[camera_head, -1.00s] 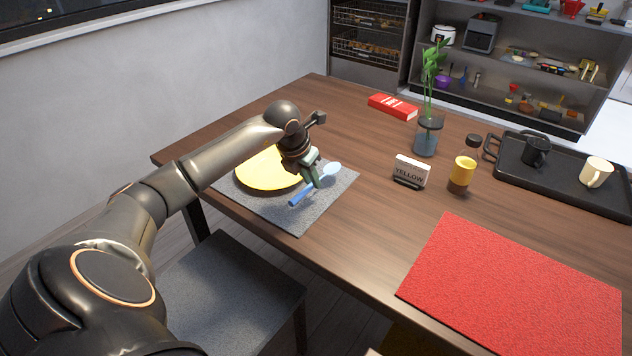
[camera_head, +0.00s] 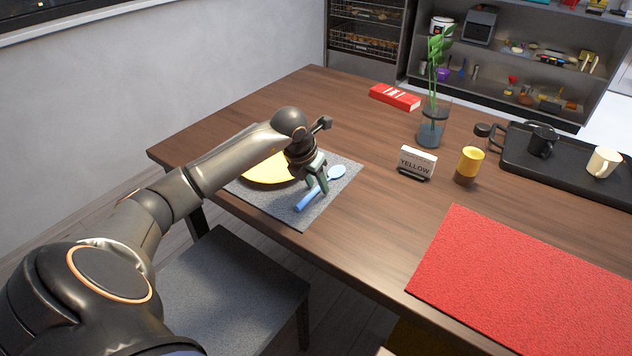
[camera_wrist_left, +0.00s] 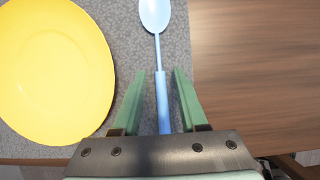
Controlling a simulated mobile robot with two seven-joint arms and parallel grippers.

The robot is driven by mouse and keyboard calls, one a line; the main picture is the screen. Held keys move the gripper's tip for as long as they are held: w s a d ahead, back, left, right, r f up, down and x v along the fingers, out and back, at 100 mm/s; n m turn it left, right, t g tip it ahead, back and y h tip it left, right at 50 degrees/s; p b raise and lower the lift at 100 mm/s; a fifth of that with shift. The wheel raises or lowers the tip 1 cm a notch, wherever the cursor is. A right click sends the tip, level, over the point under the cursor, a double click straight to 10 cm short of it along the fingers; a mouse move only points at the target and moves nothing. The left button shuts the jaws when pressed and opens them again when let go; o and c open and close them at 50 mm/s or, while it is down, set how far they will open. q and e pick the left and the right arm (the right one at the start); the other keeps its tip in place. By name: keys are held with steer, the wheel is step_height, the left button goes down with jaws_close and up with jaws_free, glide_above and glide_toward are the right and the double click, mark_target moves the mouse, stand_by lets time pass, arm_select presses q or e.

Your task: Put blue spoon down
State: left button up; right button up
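The blue spoon (camera_head: 307,200) lies on the grey placemat (camera_head: 283,212), to the right of the yellow plate (camera_head: 262,174). Its pale bowl points away from me and its darker handle points toward the table's near edge. My left gripper (camera_head: 318,189) is down over the handle. In the left wrist view, the open green fingers (camera_wrist_left: 166,74) stand on both sides of the spoon's handle (camera_wrist_left: 162,95), with a gap on each side. The lower end of the handle is hidden by the gripper body. My right gripper is not in view.
A YELLOW sign (camera_head: 417,162), a bottle with a yellow band (camera_head: 470,161), a plant in a glass vase (camera_head: 431,130) and a red box (camera_head: 394,97) stand beyond. A red mat (camera_head: 520,280) and a black tray (camera_head: 570,175) are to the right. A grey chair (camera_head: 235,285) stands nearer.

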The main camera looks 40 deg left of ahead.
arm_select(q)
steer(key=shift+o, duration=0.3)
steer(key=shift+s+r, duration=0.1)
steer(key=shift+r, duration=0.35)
steer(key=p+v, duration=0.1)
steer(key=v, duration=1)
steer(key=shift+s+r, duration=0.1)
